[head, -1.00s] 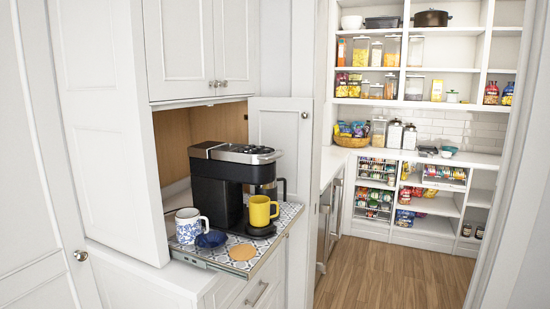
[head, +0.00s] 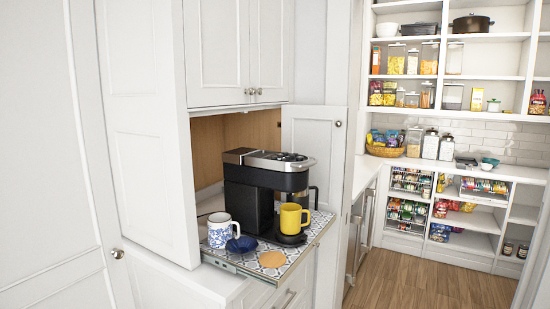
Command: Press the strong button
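A black coffee machine (head: 248,190) with a silver top stands on a patterned pull-out tray (head: 301,254) in front of an open cabinet nook. Small controls show on its silver top (head: 285,157), but they are too small to tell which is the strong button. A yellow mug (head: 291,219) stands at the machine's front, under its spout head. My gripper is not in view.
A blue-and-white mug (head: 220,232), a dark blue lump-like item (head: 242,244) and a round tan coaster (head: 272,259) share the tray. An open cabinet door (head: 313,150) stands behind the machine on the right. Wood floor (head: 430,280) is clear at right, before pantry shelves.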

